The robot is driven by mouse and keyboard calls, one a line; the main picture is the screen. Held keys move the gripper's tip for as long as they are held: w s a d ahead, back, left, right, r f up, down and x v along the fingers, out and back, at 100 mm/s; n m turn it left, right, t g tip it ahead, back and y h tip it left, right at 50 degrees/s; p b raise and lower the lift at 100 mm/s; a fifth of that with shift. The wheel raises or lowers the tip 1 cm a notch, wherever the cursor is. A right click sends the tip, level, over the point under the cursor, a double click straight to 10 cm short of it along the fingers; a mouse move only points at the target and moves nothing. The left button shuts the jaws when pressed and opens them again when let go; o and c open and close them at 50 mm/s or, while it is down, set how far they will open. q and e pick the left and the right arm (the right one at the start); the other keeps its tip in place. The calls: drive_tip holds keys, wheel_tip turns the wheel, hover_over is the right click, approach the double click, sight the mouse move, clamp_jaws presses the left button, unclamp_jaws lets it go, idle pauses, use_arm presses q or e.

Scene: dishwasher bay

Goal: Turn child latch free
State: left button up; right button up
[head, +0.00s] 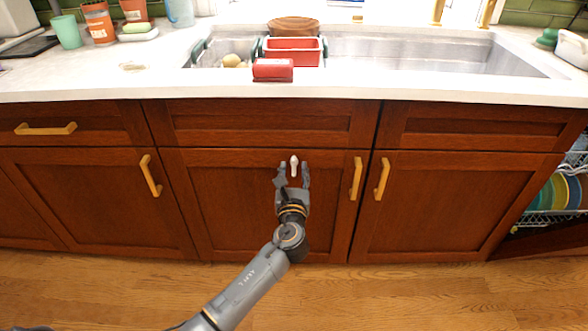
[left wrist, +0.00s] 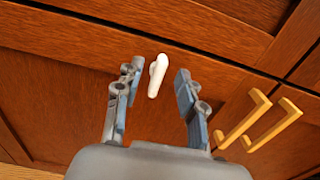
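The white child latch (head: 294,166) is on the upper part of the middle cabinet door (head: 230,200), just below the drawer front. It hangs close to vertical in the head view, and also shows in the left wrist view (left wrist: 157,75), slightly tilted. My left gripper (head: 293,172) is open, with one finger on each side of the latch. In the left wrist view the gripper (left wrist: 156,82) shows a gap between each finger and the latch, wider on the right. My right gripper is in neither view.
Brass handles (head: 356,178) stick out to the right of the latch. A white counter (head: 120,85) overhangs above, with a sink (head: 430,55) and a red box (head: 272,69) at its edge. At right an open dishwasher rack (head: 550,218) holds plates. The wooden floor (head: 400,295) in front is clear.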

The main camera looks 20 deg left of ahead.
sight(294, 155)
use_arm(q)
drive_tip(key=shift+x, duration=1.1)
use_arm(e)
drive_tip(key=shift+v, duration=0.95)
use_arm(q)
clamp_jaws()
